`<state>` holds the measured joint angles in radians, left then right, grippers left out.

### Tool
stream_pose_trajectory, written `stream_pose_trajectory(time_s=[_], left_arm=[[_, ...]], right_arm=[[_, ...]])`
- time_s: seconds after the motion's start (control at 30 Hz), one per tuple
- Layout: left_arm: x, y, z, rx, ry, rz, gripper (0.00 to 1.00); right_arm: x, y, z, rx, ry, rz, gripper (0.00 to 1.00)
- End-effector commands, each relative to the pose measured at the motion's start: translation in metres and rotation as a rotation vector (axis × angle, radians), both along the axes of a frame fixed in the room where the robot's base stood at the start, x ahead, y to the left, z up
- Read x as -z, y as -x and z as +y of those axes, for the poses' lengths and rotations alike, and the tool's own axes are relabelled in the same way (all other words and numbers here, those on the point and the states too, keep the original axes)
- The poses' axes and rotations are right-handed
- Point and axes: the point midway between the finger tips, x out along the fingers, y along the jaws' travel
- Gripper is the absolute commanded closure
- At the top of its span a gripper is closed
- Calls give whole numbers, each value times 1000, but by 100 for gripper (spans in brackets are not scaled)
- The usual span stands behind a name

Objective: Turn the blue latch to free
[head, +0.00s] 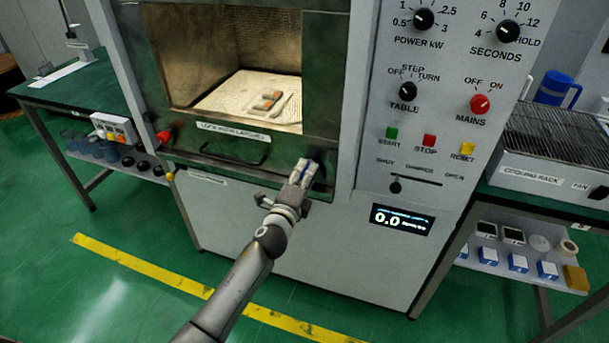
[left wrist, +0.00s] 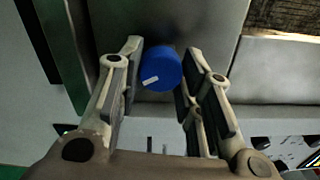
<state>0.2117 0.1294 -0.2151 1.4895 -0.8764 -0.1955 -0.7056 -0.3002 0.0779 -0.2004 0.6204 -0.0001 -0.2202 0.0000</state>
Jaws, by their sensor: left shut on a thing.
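The blue latch (left wrist: 163,68) is a round blue knob with a short white mark, seen in the left wrist view between my fingers. My left gripper (head: 303,172) is at the lower right corner of the microwave generator's door frame (head: 230,150), shut on the blue latch. In the left wrist view my left gripper (left wrist: 160,85) has one finger on each side of the knob. In the head view the fingers mostly hide the latch. A red knob (head: 164,136) sits at the frame's lower left. My right gripper is not in view.
The chamber holds a light tray (head: 235,92) with small orange-brown pieces. A dark handle (head: 232,156) crosses the front below it. The control panel (head: 440,110) is right of the latch. Benches stand on both sides. The green floor in front is open, with a yellow line (head: 150,268).

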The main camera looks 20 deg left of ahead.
Motion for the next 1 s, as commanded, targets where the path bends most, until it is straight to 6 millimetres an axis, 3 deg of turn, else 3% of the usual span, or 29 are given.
stream_pose_trajectory(time_s=[0.2,0.23,0.4,0.77,1.0], left_arm=[[2,0,0,0,-3,3,91],[2,0,0,0,-2,3,64],[1,0,0,1,-1,2,45],[0,3,0,0,0,0,45],[2,31,1,1,0,2,45]], right_arm=[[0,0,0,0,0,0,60],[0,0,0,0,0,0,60],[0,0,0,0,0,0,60],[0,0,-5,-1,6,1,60],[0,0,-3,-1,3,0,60]])
